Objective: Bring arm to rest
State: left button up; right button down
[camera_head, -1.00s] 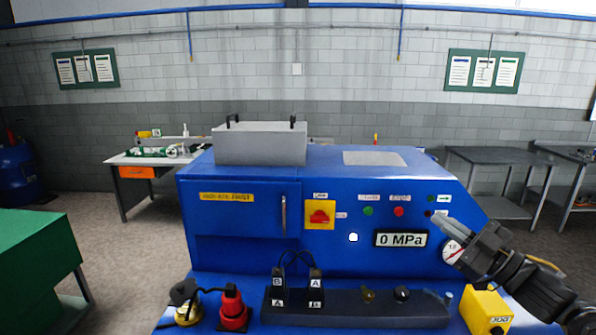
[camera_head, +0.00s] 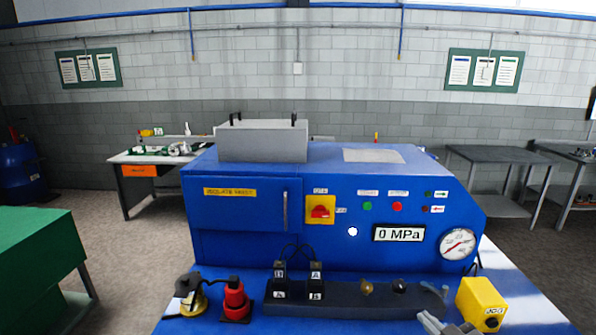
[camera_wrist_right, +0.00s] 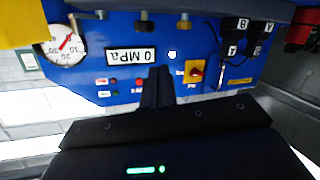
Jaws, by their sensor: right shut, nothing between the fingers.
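The rest of the right arm is outside the head view. My left gripper is not in view.
A pressure gauge (camera_head: 457,244) and a 0 MPa display (camera_head: 399,233) are on the machine front. A red switch (camera_head: 320,212) sits on a yellow plate. Black connectors (camera_head: 315,283) and a red plug (camera_head: 234,298) stand on the front ledge. A green block (camera_head: 35,250) is at left.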

jog(key=s+a+f+m+g+h, duration=0.2)
jog(key=s+f+g, duration=0.4)
jog(key=s+f, duration=0.6)
jog(key=s+a+f+m+g+h, duration=0.15)
jog(key=s+f+g, duration=0.5)
jog(key=s, duration=0.95)
notch_tip(320, 180, down, 34)
jog(key=s+b, duration=0.2)
jog(key=b, duration=0.6)
jog(key=s+d+f+g+b, duration=0.1)
jog(key=s+f+b, duration=0.1)
jog(key=s+f, duration=0.6)
jog(key=s+d+f+g+b, duration=0.1)
jog(key=s+f+b, duration=0.2)
jog(key=s+f, duration=0.5)
notch_tip(320, 180, down, 6)
jog(key=shift+s+f+b, duration=0.2)
jog(key=shift+s+b, duration=0.05)
jog(key=shift+b, duration=0.05)
